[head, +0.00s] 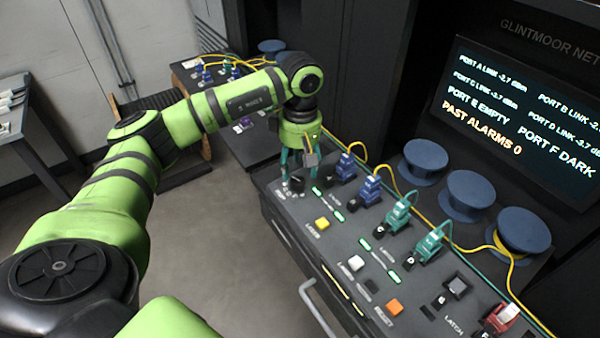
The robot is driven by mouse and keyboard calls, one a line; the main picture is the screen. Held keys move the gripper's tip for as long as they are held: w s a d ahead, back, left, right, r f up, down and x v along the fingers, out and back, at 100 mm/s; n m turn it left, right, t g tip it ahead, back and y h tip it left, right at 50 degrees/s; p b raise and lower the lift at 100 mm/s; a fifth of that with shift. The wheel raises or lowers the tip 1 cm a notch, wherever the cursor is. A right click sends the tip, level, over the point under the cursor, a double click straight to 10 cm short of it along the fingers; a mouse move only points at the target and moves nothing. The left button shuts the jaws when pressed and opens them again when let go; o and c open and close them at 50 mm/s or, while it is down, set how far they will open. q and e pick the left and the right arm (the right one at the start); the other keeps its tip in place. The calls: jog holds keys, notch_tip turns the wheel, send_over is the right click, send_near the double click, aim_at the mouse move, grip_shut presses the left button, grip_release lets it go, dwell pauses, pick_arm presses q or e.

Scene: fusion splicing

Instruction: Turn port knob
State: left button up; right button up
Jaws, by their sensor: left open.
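The port knob (297,184) is a small dark round knob at the far left end of the console (290,225), with white lettering beside it. My left arm reaches in from the left and bends down there. My left gripper (299,172) points down over the knob with its teal fingers apart. The fingers partly cover the area around the knob, and I cannot tell whether they touch it. My right gripper is not in view.
Blue plugs (369,189) and teal plugs (398,214) with yellow cables stand close right of the gripper. Yellow (322,224), white (356,264) and orange (394,307) buttons lie nearer. Blue spools (425,158) stand behind. A screen (520,115) reads "PORT E EMPTY" and "PORT F DARK".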

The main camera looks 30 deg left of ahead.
aim_at(299, 181)
pick_arm(q)
notch_tip(299, 181, down, 4)
jog(key=shift+s+r+p, duration=0.1)
jog(key=shift+r+p, duration=0.1)
jog(key=shift+p, duration=0.35)
jog(key=shift+f, duration=0.4)
jog(key=c, duration=1.1)
jog(key=shift+c, duration=0.2)
jog(key=shift+f, duration=0.1)
